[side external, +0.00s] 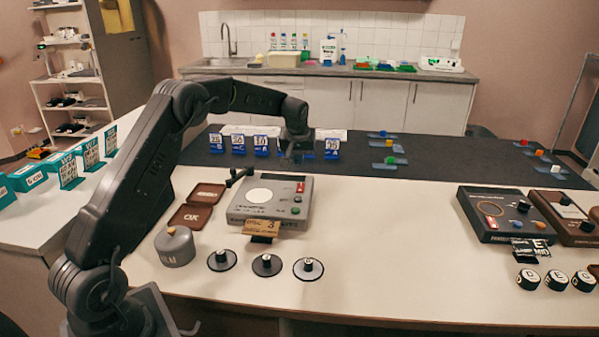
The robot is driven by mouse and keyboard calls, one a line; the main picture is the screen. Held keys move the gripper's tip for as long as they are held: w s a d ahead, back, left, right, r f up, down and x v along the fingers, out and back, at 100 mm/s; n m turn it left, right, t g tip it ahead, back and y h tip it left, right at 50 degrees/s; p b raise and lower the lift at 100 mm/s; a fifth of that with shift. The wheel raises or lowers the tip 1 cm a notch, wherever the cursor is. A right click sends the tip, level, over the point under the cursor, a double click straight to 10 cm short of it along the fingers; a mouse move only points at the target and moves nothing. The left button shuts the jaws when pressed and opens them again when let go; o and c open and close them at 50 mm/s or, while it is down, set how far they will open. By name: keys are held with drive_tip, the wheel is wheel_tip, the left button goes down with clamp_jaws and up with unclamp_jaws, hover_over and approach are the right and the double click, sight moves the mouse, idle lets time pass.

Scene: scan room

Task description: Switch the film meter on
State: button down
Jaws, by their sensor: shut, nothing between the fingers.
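A grey box device (270,203) stands on the white table left of centre. It has a white round plate, a dark lever arm at its back left, a red rocker switch (300,187) and green buttons on its right side. It looks like the film meter, but its lettering is too small to read, and I cannot tell the switch's position. A tan tag marked 3 (263,226) is at its front edge. My gripper (296,157) is shut and empty, pointing down above the dark mat behind the device, apart from it.
Blue number stands (261,145) line the dark mat (350,168) near my gripper. A grey lidded pot (175,246), brown trays (207,193) and black-knobbed weights (267,264) surround the device. A dark dial box (520,214) stands at right. The table's middle is clear.

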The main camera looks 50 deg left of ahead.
sight(301, 184)
drive_tip(key=v, duration=0.3)
drive_tip(key=shift+d+r, duration=0.1)
drive_tip(key=shift+r, duration=0.2)
drive_tip(key=shift+w+a+r, duration=0.3)
drive_tip(key=shift+w+a, duration=0.05)
drive_tip(key=shift+a, duration=0.05)
drive_tip(key=x, duration=1.4)
drive_tip(key=shift+s+d+f, duration=0.1)
drive_tip(key=shift+s+d, duration=0.15)
